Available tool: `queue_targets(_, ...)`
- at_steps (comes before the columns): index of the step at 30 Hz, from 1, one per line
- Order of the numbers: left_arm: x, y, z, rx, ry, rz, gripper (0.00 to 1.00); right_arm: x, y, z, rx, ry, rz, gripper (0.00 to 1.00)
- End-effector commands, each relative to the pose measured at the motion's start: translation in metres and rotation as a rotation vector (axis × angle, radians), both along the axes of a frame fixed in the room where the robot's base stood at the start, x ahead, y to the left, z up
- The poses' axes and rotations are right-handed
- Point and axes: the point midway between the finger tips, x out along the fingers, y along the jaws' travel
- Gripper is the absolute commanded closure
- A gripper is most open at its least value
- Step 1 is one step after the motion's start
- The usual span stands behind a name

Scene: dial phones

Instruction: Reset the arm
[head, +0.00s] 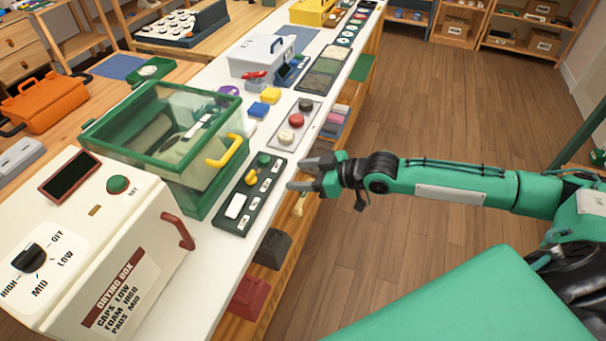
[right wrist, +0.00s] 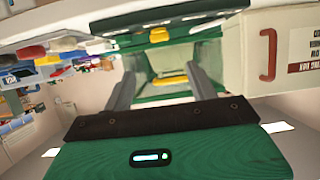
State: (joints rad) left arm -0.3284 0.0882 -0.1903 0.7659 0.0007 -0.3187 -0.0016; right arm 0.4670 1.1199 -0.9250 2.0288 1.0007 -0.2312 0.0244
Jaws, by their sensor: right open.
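My right arm (head: 450,180) is green and reaches from the right side of the head view to the edge of the white counter (head: 215,283). Its gripper (head: 303,174) is beside the counter's edge, to the right of a dark green panel (head: 233,226) with a white block and a yellow piece on it. In the right wrist view the two grey fingers (right wrist: 163,84) stand wide apart with nothing between them. My left gripper does not show in either view.
A cream drying box (head: 140,215) with a dial stands at the front left. A tray of round knobs (head: 296,122) lies farther along. Open wooden floor (head: 430,110) lies right of the counter.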

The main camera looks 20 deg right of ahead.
Motion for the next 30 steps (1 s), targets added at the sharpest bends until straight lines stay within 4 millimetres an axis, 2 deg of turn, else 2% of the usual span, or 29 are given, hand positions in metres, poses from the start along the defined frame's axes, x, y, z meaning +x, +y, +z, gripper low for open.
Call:
queue_targets(14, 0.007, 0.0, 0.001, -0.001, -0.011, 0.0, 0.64, 0.0, 0.0, 0.0, 0.0, 0.0, 0.0, 0.42)
queue_targets(17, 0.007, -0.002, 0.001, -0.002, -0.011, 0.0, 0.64, 0.004, -0.002, -0.005, -0.001, 0.0, -0.01, 0.42)
queue_targets(19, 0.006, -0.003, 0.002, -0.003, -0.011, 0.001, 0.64, 0.013, -0.006, -0.015, -0.008, -0.004, -0.031, 0.42)
queue_targets(23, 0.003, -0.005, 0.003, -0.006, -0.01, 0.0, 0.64, 0.039, -0.022, -0.056, -0.032, -0.006, -0.109, 0.42)
queue_targets(27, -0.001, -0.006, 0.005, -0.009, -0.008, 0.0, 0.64, 0.059, -0.047, -0.122, -0.079, 0.016, -0.221, 0.42)
queue_targets(29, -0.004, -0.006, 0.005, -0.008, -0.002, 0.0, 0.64, 0.061, -0.058, -0.154, -0.103, 0.036, -0.269, 0.42)
queue_targets(30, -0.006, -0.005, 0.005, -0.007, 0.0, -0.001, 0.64, 0.059, -0.066, -0.177, -0.119, 0.054, -0.3, 0.42)
